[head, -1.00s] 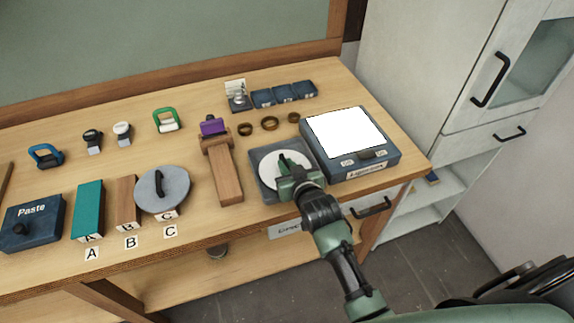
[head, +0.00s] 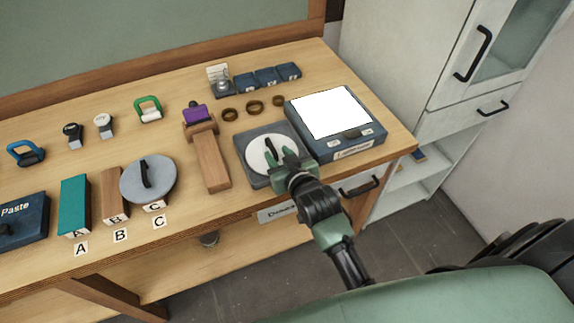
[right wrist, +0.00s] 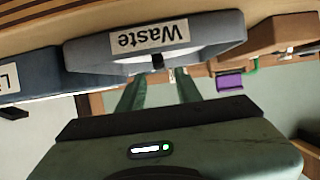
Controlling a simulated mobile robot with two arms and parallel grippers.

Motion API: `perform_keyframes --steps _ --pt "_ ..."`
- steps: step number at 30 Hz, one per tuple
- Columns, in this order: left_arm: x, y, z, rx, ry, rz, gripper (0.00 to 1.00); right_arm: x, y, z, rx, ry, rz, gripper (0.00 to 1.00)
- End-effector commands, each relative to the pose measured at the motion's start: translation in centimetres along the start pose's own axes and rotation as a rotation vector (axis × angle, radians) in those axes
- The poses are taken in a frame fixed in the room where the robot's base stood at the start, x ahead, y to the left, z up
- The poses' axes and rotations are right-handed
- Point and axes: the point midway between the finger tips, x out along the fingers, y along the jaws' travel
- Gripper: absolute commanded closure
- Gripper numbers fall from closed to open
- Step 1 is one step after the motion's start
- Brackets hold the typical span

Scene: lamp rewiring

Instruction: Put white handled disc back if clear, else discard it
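The white handled disc (head: 259,152) lies in a dark square tray (head: 250,178) near the table's front edge. The tray's front label reads "Waste", upside down in the right wrist view (right wrist: 150,37). The disc's dark upright handle (head: 268,145) shows. My right gripper (head: 279,155) is just in front of the handle, over the disc's near right part. Its two green fingers are apart with nothing held between them; in the right wrist view (right wrist: 158,78) the dark handle end (right wrist: 157,62) shows beyond the gap. My left gripper is not in view.
A lightbox (head: 375,143) with a bright panel stands right of the tray. A wooden stand (head: 210,160) with a purple piece is left of it. A grey handled disc (head: 140,183) rests on block C. Brass rings (head: 255,107) lie behind the tray. Blocks A (head: 73,205) and B (head: 115,190) are farther left.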

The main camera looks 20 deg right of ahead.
Motion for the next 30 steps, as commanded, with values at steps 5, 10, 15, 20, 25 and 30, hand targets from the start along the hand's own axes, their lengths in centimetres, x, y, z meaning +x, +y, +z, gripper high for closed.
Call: perform_keyframes --steps 5,10,15,20,25,30 --pt "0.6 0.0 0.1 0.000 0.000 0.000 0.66 -4.0 0.0 0.2 -0.001 -0.002 -0.001 0.66" --pt "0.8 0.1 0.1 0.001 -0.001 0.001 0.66 -6.6 0.0 0.2 -0.001 -0.002 -0.001 0.66" --pt "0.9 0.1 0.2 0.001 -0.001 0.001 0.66 -7.7 0.0 0.0 -0.002 -0.001 0.000 0.66" --pt "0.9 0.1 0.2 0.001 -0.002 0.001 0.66 -7.8 0.0 0.0 -0.002 0.000 0.000 0.66" --pt "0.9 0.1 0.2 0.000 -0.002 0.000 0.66 -7.7 0.0 0.0 -0.001 0.000 0.000 0.66" --pt "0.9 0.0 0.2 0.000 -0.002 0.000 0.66 -7.7 0.0 0.0 -0.001 -0.001 0.000 0.66"
